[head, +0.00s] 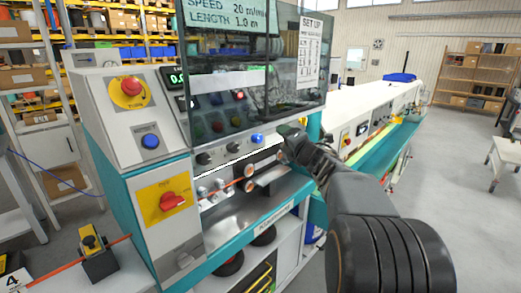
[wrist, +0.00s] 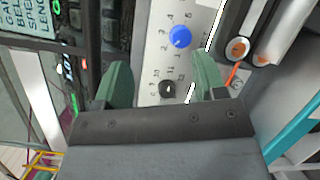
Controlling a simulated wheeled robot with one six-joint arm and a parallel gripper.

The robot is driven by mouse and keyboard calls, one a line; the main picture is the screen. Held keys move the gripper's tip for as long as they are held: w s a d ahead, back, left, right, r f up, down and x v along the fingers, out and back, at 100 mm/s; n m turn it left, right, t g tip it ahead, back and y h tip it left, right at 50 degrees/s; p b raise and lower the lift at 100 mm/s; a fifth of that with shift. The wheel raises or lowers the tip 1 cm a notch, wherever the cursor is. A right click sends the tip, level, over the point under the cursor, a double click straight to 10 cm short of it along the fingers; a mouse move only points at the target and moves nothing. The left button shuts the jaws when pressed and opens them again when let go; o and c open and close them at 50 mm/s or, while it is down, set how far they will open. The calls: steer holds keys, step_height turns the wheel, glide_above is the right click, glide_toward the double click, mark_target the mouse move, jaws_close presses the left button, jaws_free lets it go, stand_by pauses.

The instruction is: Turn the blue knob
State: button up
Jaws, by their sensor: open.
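My gripper (head: 290,130) is just right of the knob in the head view. In the wrist view my gripper (wrist: 163,82) has its two green fingers apart, with nothing between them touching. A gap shows between the fingers and the blue knob.
Black knobs (head: 232,147) sit left of the blue one; a black knob (wrist: 168,89) lies between my fingers in the wrist view. A transparent guard (head: 298,60) hangs above the panel. Rollers (head: 250,185) with an orange cable are below. A red emergency button (head: 131,86) is at left.

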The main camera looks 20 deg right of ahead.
mark_target(260, 140)
step_height(260, 140, down, 4)
steer(key=d+n+g+y+b, duration=0.1)
steer(key=d+n+g+y, duration=0.1)
steer(key=n+y, duration=0.6)
steer(key=shift+n+h, duration=0.8)
steer(key=shift+n, duration=0.1)
steer(key=p+x, duration=0.3)
steer(key=x, duration=1)
steer(key=shift+w+a+f, duration=0.1)
steer(key=shift+w+f, duration=0.1)
steer(key=shift+w, duration=0.15)
steer(key=c, duration=0.9)
